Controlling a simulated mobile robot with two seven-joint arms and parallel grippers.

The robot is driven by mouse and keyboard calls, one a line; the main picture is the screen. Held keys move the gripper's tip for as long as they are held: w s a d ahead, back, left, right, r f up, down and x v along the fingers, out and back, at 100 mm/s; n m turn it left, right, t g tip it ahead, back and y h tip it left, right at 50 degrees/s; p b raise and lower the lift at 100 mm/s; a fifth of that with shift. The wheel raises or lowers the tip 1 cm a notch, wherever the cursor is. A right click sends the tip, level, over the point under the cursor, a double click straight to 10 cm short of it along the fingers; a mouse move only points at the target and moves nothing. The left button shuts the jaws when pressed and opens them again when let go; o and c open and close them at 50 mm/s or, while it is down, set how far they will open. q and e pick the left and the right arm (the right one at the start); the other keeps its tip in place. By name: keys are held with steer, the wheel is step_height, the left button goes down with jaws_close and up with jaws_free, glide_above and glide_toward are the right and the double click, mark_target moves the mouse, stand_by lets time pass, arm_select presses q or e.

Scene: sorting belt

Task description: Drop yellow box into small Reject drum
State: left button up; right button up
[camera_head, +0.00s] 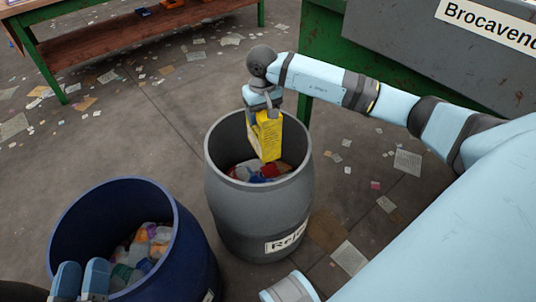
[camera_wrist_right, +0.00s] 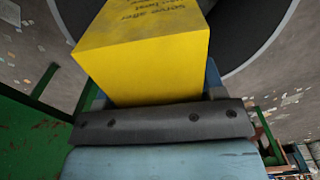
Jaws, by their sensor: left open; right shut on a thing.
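The yellow box (camera_head: 267,137) hangs over the mouth of the grey drum (camera_head: 256,215), whose label partly reads "Rej". My right gripper (camera_head: 265,103) is shut on the upper part of the box, which is slightly tilted. In the right wrist view the box (camera_wrist_right: 145,55) fills the space beyond the gripper (camera_wrist_right: 160,115), with printed text on its far face. The lower end of the box appears at or within the drum's opening; its exact height is unclear. My left gripper (camera_head: 81,277) is open, low at the left, in front of the blue drum.
The blue drum (camera_head: 190,255) holds mixed coloured items and stands left of the grey drum. Several coloured items (camera_head: 262,172) lie inside the grey drum. A green-framed machine (camera_head: 400,50) is behind my right arm. A wooden bench (camera_head: 130,40) stands at the back left. Paper scraps litter the floor.

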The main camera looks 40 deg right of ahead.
arm_select(q)
steer(key=shift+f+g+b, duration=0.3)
steer(key=shift+f+b, duration=0.05)
steer(key=shift+f, duration=0.45)
arm_select(e)
steer(key=shift+f, duration=0.95)
steer(key=o, duration=1.2)
arm_select(q)
steer(key=shift+d, duration=0.1)
arm_select(e)
step_height(320, 180, up, 13)
steer(key=p, duration=0.3)
steer(key=shift+f+p, duration=0.2)
steer(key=shift+p, duration=0.2)
steer(key=shift+r, duration=0.6)
arm_select(q)
steer(key=r, duration=0.1)
steer(key=r+t, duration=0.1)
steer(key=r, duration=0.1)
steer(key=shift+s+a+r+t+y, duration=0.1)
steer(key=shift+a+r+t+y, duration=0.2)
steer(key=shift+a+y, duration=0.1)
